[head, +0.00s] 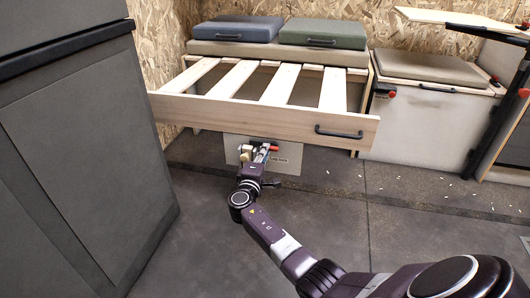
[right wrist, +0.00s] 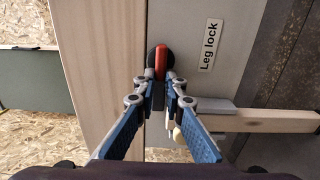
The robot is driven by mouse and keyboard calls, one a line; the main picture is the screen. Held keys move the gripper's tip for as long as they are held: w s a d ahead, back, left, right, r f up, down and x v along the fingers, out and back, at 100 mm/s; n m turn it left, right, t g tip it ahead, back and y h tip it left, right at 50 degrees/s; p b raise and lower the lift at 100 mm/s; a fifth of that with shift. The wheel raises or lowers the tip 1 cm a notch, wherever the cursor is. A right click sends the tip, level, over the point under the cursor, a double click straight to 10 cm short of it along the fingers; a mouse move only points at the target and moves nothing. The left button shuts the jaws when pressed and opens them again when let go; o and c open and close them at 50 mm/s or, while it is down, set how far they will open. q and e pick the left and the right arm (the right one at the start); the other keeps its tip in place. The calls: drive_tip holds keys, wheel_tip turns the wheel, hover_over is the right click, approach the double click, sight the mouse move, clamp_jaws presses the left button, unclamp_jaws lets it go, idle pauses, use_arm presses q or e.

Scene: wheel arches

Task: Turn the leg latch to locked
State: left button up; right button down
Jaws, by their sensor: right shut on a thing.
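The leg latch is a red lever (right wrist: 161,60) on a round black base in the right wrist view. It is mounted on a grey plate (right wrist: 192,20) beside the "Leg lock" label (right wrist: 208,46). The lever also shows as a small red piece in the head view (head: 273,148), on the plate under the pull-out slatted frame (head: 250,113). My right gripper (right wrist: 161,82) is shut on the lever, with its fingertips close together at the lever's near end. The fingertips hide part of the lever. My left gripper is out of view.
A wooden leg (right wrist: 265,121) in a grey bracket lies beside the fingers. A grey cabinet (head: 75,150) stands close on the left. The dark floor (head: 400,230) is open to the right.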

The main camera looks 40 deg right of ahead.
drive_tip(key=shift+a+f, duration=0.1)
drive_tip(key=c, duration=2)
unclamp_jaws()
drive_tip(key=shift+s, duration=0.1)
drive_tip(key=v, duration=1.2)
